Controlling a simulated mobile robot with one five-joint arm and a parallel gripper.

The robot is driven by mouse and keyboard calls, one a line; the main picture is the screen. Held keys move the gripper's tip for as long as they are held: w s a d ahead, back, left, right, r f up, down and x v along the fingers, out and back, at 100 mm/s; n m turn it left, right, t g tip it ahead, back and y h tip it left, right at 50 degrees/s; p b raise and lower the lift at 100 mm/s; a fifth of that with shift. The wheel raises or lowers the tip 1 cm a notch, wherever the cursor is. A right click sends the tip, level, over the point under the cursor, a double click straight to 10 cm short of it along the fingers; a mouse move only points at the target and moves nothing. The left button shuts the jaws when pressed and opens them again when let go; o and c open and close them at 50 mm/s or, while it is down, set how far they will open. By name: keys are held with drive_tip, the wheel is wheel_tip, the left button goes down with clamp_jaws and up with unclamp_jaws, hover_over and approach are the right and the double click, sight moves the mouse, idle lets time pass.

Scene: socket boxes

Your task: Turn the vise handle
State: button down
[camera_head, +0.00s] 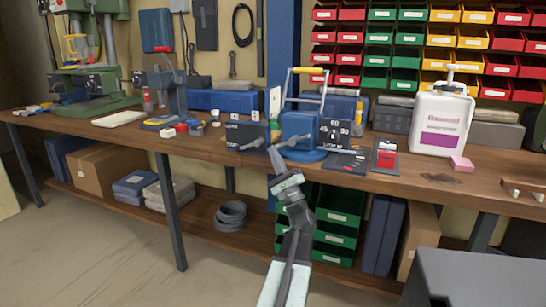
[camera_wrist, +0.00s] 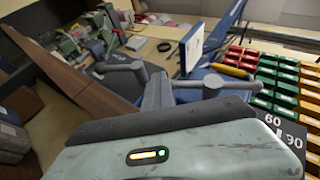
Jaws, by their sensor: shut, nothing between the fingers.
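The blue vise (camera_head: 297,127) stands on a round blue base near the front edge of the workbench, beside a dial panel. A grey bar at its lower front looks like its handle (camera_head: 293,141). My gripper (camera_head: 277,160) is shut and empty, just in front of and below the vise's left side. From this angle I cannot tell whether it touches the handle. In the wrist view, grey finger and bar shapes overlap beyond my pale wrist housing, so handle and fingers are hard to separate.
A dark lever panel (camera_head: 246,135) stands just left of the vise, and the dial panel (camera_head: 335,131) just right. A white jug (camera_head: 441,122) is farther right. Green bins (camera_head: 340,218) sit on the lower shelf behind my arm. Floor at the left is clear.

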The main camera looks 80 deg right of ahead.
drive_tip(key=shift+s+d, duration=0.1)
drive_tip(key=shift+s, duration=0.15)
